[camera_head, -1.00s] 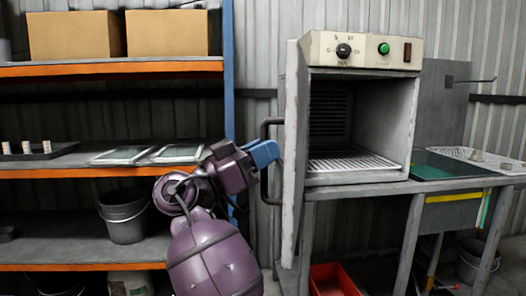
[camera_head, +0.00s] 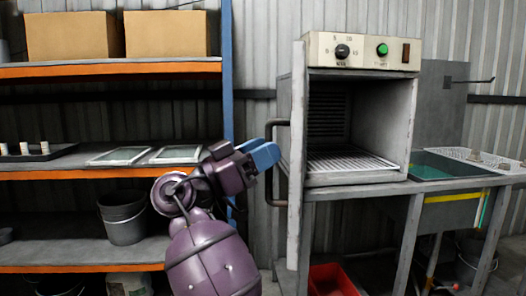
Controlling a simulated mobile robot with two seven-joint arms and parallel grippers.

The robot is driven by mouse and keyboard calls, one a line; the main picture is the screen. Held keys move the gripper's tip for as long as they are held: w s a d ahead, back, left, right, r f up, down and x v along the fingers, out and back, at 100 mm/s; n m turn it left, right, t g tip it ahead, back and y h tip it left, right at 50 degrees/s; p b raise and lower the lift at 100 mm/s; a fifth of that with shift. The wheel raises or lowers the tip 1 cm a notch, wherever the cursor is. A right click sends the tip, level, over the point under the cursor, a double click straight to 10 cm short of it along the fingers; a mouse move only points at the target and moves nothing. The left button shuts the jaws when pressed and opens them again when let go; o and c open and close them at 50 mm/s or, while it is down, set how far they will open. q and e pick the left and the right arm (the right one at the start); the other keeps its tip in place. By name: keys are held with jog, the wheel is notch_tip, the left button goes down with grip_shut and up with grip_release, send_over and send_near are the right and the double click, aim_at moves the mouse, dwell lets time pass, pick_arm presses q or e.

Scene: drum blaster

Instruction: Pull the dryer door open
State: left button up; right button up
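The dryer (camera_head: 359,120) is a grey box oven on a metal table, with its chamber and wire rack in plain view. Its door (camera_head: 299,150) stands open at the chamber's left side, seen nearly edge-on. The dark door handle (camera_head: 270,190) is on the door's left, outer face.
A shelf rack (camera_head: 110,172) with boxes, trays and a bucket (camera_head: 125,218) stands at the left. A red bin (camera_head: 333,280) sits under the table. The space before the chamber is clear.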

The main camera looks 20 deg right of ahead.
jog(key=v, duration=1)
jog(key=shift+a, duration=0.4)
